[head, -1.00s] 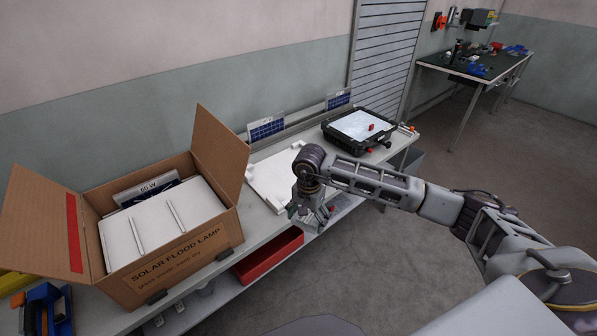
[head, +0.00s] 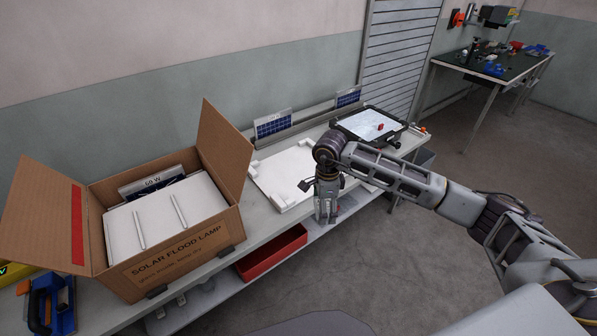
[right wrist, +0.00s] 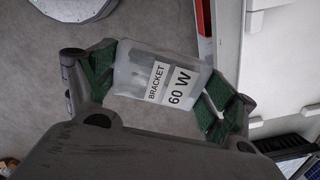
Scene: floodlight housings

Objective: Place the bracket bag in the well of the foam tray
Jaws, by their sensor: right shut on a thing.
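My right gripper (head: 325,215) hangs fingers down in front of the bench's front edge. In the right wrist view it (right wrist: 160,85) is shut on the bracket bag (right wrist: 150,72), a pale translucent bag labelled "BRACKET 60 W", held between green-padded fingers. In the head view the gripper mostly hides the bag. A flat white piece with raised corner blocks (head: 283,178) lies on the bench just behind and left of the gripper. Another white piece with two ridges (head: 165,217) lies in the open carton. I cannot tell surely which is the foam tray; no well shows clearly. My left gripper is not in view.
The carton (head: 185,257), flaps up, stands on the bench left of the gripper. A red bin (head: 272,252) sits below the bench edge. A black-framed case (head: 370,125) with a small red item stands behind right. Two small solar panels (head: 272,125) stand at the back.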

